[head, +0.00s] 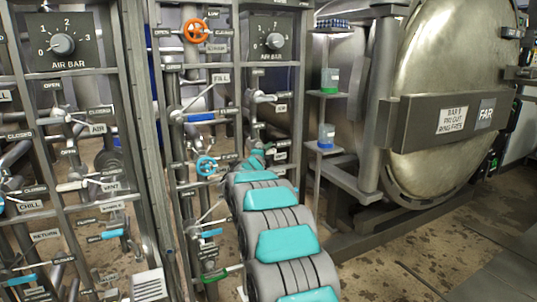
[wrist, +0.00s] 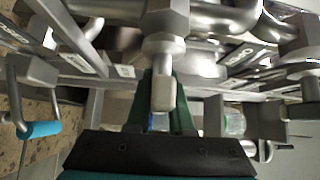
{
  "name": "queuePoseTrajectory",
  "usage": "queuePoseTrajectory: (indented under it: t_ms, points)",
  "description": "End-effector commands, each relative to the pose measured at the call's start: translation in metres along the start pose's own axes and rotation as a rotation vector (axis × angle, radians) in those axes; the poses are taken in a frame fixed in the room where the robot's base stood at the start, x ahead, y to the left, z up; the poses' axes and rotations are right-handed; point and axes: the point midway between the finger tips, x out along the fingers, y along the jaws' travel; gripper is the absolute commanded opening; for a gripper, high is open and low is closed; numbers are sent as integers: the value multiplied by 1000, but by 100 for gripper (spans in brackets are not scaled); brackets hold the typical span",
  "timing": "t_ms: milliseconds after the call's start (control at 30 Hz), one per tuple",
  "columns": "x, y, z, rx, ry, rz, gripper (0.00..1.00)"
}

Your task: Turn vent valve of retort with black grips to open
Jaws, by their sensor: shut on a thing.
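In the head view my gripper (head: 258,149) is at the right side of the right-hand pipe panel, largely hidden by my own arm. Small label plates (head: 281,143) stand just right of it, too small to read. I cannot make out black grips on the held lever.
An orange handwheel (head: 195,31), a blue handwheel (head: 206,166) and several levers crowd the panels. A blue-gripped handle (wrist: 39,130) is left of my gripper. A retort door marked FAR (head: 486,113) stands right, beside shelves holding jars (head: 329,81). Floor (head: 430,250) is clear at lower right.

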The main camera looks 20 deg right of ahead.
Motion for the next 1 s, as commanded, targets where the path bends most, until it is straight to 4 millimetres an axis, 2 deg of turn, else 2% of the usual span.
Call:
queuePoseTrajectory:
  t_ms: [33,133,600,1000]
  points:
    - [0,7,1,-18,-1,-18,0]
    - [-1,7,1,-63,0,-63,0]
    - [-1,-1,1,-272,0,-269,0]
    - [-2,-7,2,-327,-1,-323,0]
